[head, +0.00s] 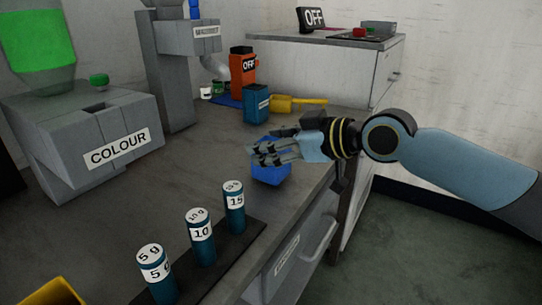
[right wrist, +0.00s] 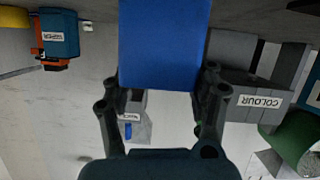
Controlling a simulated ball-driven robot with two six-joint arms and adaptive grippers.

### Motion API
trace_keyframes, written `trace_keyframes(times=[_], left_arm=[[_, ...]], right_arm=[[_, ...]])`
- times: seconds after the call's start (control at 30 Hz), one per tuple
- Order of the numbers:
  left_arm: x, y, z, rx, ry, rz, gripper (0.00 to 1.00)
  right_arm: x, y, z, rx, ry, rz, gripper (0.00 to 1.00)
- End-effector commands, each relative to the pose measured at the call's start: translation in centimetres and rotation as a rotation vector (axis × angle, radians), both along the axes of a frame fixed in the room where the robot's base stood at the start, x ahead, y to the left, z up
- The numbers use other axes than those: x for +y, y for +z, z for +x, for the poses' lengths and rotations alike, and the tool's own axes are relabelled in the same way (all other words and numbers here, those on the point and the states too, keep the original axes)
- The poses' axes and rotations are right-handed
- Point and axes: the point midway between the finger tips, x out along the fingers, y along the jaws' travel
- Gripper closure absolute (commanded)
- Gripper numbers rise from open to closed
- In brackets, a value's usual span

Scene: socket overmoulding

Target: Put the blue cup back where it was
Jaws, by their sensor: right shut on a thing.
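The blue cup (head: 270,174) is under my right gripper near the right edge of the grey bench (head: 215,165). My right gripper (head: 265,153) is shut on the cup, with its fingers partly over the top. In the right wrist view the blue cup (right wrist: 163,45) is large between the two fingers of the gripper (right wrist: 163,90). I cannot tell whether the cup's base touches the bench. My left gripper is not in view.
Three weights stand on a dark strip (head: 242,232) in front. The COLOUR machine (head: 95,135) is at left. A blue box (head: 256,104), an orange OFF box (head: 242,72) and a yellow scoop (head: 300,103) are behind. The bench's middle is clear.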

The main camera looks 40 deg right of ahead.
Motion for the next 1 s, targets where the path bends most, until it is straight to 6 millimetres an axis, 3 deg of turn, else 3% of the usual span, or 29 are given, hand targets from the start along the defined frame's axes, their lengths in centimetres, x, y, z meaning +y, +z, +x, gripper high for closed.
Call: trace_keyframes(times=[0.1, 0.47, 0.5, 0.67, 1.0], left_arm=[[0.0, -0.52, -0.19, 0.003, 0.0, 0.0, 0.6], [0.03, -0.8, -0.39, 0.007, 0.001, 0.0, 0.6], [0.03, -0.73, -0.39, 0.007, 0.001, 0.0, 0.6], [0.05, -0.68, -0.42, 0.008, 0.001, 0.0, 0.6], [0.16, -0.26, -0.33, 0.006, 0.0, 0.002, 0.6]], right_arm=[[0.01, -1.19, -0.01, 0.0, 0.0, 0.001, 0.93], [-0.01, -1.54, -0.03, 0.0, 0.0, -0.001, 0.93], [-0.01, -1.46, -0.03, 0.0, 0.0, 0.0, 0.37], [-0.01, -1.39, -0.04, 0.0, 0.0, -0.001, 0.17], [-0.02, -0.91, -0.03, -0.001, 0.0, -0.001, 0.17]])
